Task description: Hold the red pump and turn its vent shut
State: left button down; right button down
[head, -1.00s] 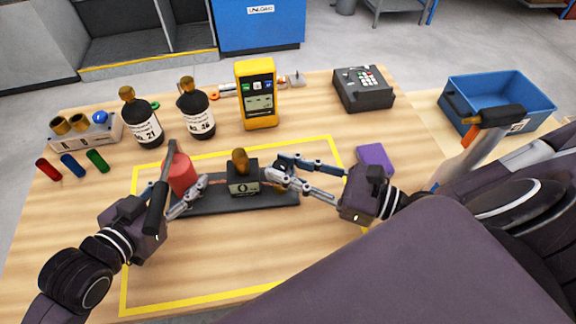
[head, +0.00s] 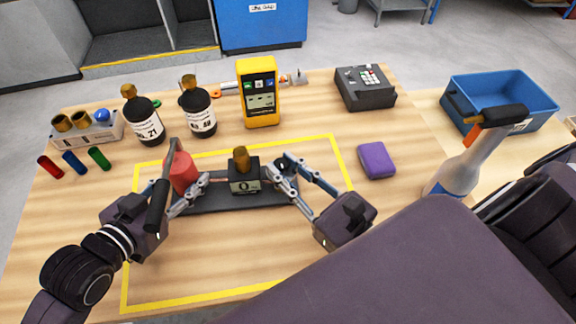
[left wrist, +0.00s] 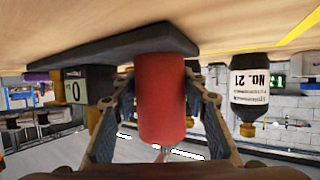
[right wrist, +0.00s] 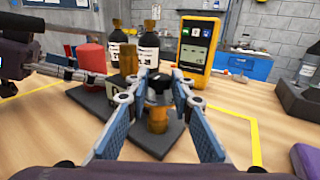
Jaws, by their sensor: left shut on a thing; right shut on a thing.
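The red pump (head: 184,176) is a red cylinder standing at the left end of a dark base plate (head: 215,203). A lever with a black grip (head: 157,207) runs from its top toward the front. My left gripper (head: 188,188) is shut on the red cylinder; the left wrist view shows the cylinder (left wrist: 161,98) between its fingers. A gauge block marked 0 (head: 244,180) sits mid-plate with a brass top. The vent, a black knob (right wrist: 157,84) above a brass fitting, is at the plate's right end. My right gripper (head: 283,168) is shut on the knob, partly hiding it.
A yellow meter (head: 258,95) and two dark bottles (head: 143,120) stand behind the plate. A purple block (head: 376,160) lies to the right. A keypad box (head: 364,90) and blue bin (head: 500,97) are farther right. The front of the yellow-outlined area is clear.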

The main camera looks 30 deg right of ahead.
jog(key=shift+a+m+h, duration=0.1)
jog(key=shift+m+h, duration=0.5)
jog(key=shift+h, duration=0.4)
jog(key=c, duration=1.7)
grip_release()
jog(key=shift+s, duration=0.1)
jog(key=s, duration=0.4)
jog(key=s+d, duration=0.1)
jog(key=s, duration=0.6)
jog(key=shift+s+d, duration=0.2)
jog(key=shift+s, duration=0.15)
pick_arm(q)
jog(key=c, duration=1.1)
grip_release()
